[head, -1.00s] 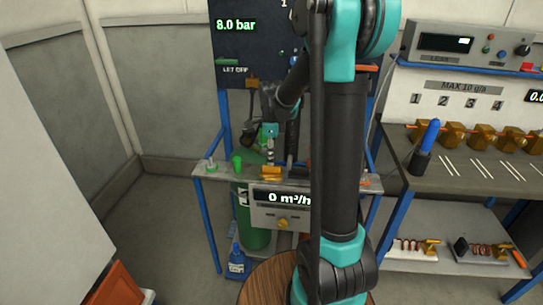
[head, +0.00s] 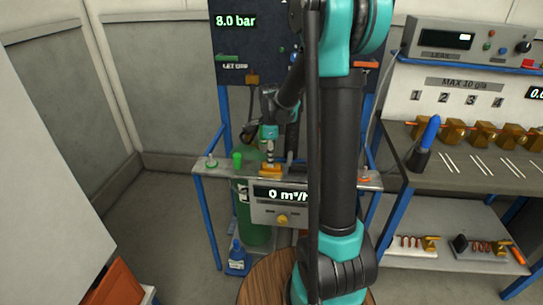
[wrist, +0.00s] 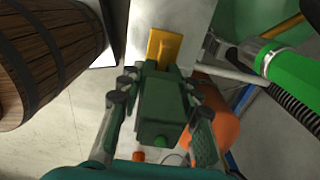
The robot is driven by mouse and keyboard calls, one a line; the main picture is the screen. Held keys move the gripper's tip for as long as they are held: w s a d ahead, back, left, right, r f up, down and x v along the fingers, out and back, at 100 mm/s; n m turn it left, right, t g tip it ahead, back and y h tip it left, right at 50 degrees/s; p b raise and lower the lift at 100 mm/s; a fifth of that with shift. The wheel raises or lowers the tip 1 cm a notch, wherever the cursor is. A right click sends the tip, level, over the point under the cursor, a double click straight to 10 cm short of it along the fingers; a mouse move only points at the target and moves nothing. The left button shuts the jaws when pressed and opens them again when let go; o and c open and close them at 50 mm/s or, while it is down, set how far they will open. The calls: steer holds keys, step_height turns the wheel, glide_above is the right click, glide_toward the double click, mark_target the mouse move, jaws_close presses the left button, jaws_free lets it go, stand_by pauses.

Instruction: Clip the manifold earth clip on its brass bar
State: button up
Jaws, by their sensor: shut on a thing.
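My gripper (wrist: 158,125) is shut on a dark green block-like clip (wrist: 160,97), which fits the earth clip. One finger presses on each side of it. A brass-yellow piece (wrist: 165,46), apparently the brass bar, shows just beyond the clip's far end in the wrist view. Whether the clip touches it or only hides part of it I cannot tell. In the head view my gripper (head: 269,151) points down over the brass piece (head: 271,169) on the grey shelf. The held clip is too small to make out there.
A green gas cylinder (head: 256,218) stands under the shelf (head: 220,171). The flow meter box (head: 282,212) hangs in front. A bench with brass valves (head: 453,132) is at the right. The wrist view shows a wooden barrel (wrist: 45,50).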

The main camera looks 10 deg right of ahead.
steer(key=shift+f, duration=0.95)
steer(key=o, duration=1.3)
step_height(320, 180, up, 12)
steer(key=shift+r, duration=0.1)
